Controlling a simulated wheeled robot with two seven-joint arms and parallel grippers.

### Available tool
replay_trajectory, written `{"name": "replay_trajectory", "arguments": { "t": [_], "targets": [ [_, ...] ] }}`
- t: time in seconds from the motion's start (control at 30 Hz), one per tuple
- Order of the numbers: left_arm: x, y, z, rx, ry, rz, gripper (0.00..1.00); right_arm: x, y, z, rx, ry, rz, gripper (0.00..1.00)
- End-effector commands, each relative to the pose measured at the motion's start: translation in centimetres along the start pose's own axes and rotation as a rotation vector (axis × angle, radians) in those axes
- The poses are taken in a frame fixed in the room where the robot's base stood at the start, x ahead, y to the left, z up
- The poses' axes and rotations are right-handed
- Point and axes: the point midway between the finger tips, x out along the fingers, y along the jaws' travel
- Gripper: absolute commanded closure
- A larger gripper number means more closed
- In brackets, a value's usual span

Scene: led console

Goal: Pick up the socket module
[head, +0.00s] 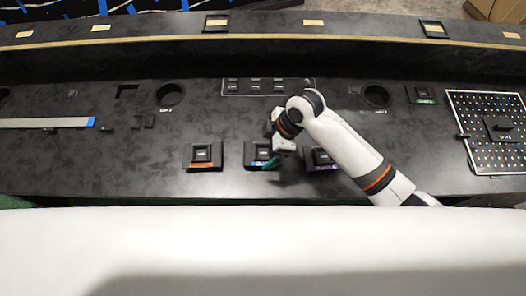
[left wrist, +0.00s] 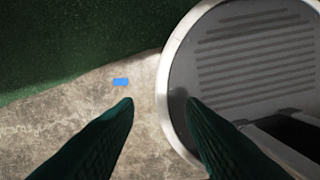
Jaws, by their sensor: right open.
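Several small black modules with coloured edge labels sit on the dark console in the head view. One with an orange label (head: 203,157) is at the left, a middle one (head: 262,151) is beside it, and one with a purple label (head: 318,157) is to the right. Another with a green label (head: 422,94) lies farther right. I cannot read which is the socket module. My right gripper (head: 270,164) is open at the middle module, partly covering it; contact is unclear. My left gripper (left wrist: 158,103) shows only in the left wrist view, its fingers apart and empty, above the floor.
A perforated panel (head: 484,109) with a black block on it (head: 499,128) stands at the right. Round recesses (head: 170,94) and an outlined slot area (head: 254,87) lie farther back. A pale strip with a blue end (head: 45,123) lies at the left. A raised ledge (head: 150,43) runs behind.

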Motion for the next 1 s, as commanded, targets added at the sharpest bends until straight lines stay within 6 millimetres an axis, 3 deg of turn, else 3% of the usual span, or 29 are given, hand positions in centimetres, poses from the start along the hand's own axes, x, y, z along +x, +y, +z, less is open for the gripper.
{"name": "replay_trajectory", "arguments": {
  "t": [0.17, 0.43, 0.73, 1.0],
  "targets": [
    [-0.4, 0.0, 0.2, 0.001, -0.002, 0.000, 0.64, 1.3, 0.0, -0.2, 0.003, 0.000, 0.003, 0.02],
    [-0.9, 0.2, 1.4, 0.002, -0.019, 0.002, 0.64, 5.1, -0.1, -0.6, 0.002, 0.001, 0.001, 0.02],
    [-0.9, 0.2, 1.3, 0.002, -0.018, 0.002, 0.64, 5.6, -0.1, -0.7, 0.001, 0.000, -0.001, 0.02],
    [-0.9, 0.1, 1.2, 0.001, -0.017, 0.002, 0.64, 5.6, -0.1, -0.7, 0.001, 0.000, -0.001, 0.46]
  ]
}}
